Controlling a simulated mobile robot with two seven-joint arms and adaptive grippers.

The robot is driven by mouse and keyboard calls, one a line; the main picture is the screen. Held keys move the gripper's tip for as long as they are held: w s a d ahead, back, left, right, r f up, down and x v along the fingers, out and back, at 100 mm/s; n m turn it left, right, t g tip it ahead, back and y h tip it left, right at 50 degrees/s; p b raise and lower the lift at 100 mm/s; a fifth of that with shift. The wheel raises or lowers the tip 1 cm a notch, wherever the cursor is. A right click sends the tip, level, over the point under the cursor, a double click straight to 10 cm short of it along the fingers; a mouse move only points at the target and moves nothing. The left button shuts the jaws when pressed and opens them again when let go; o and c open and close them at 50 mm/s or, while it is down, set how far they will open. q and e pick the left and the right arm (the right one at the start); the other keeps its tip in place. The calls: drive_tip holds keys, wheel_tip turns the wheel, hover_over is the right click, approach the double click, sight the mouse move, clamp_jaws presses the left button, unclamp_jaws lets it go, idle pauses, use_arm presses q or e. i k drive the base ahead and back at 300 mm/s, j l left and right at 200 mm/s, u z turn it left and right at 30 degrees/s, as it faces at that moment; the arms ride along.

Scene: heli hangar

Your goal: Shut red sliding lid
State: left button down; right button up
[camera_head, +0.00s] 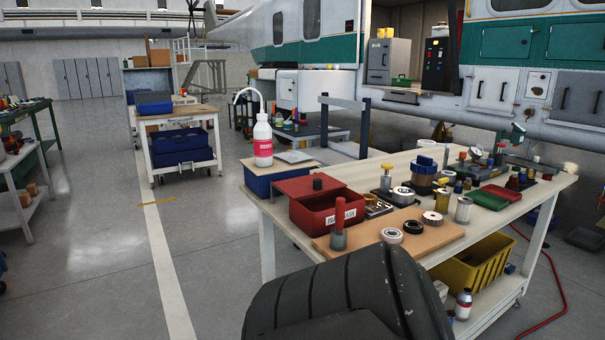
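A red box (313,219) with a white label stands at the left end of the workbench. Its flat red sliding lid (292,187) sits at the top rear and reaches out past the box's left side. A dark knob (318,183) shows at the lid's right part. The front part of the box top is uncovered and its dark red inside shows. A small jar with a tall red top (338,224) stands in front of the box and hides part of its front wall. Neither gripper is in view.
A wooden board (440,236) with rolls of tape lies right of the box. Several tools, jars and a green tray (488,200) crowd the workbench. A white bottle (263,140) stands behind the box on a lower surface. A yellow crate (470,265) sits on the lower shelf. The floor left is mostly clear.

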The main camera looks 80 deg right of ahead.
sight(304, 187)
drive_tip(key=i+z, duration=0.1)
drive_tip(key=z, duration=0.3)
drive_tip(key=i+z, duration=0.15)
drive_tip(key=z, duration=0.3)
drive_tip(key=i+j+z, duration=0.1)
drive_tip(key=z, duration=0.3)
drive_tip(key=i+j+z, duration=0.1)
drive_tip(key=z, duration=0.35)
drive_tip(key=i+j+z, duration=0.1)
drive_tip(key=z, duration=0.3)
drive_tip(key=i+j+z, duration=0.1)
drive_tip(key=z, duration=0.25)
drive_tip(key=j+z, duration=0.15)
drive_tip(key=z, duration=0.25)
drive_tip(key=i+j+z, duration=0.1)
drive_tip(key=z, duration=0.3)
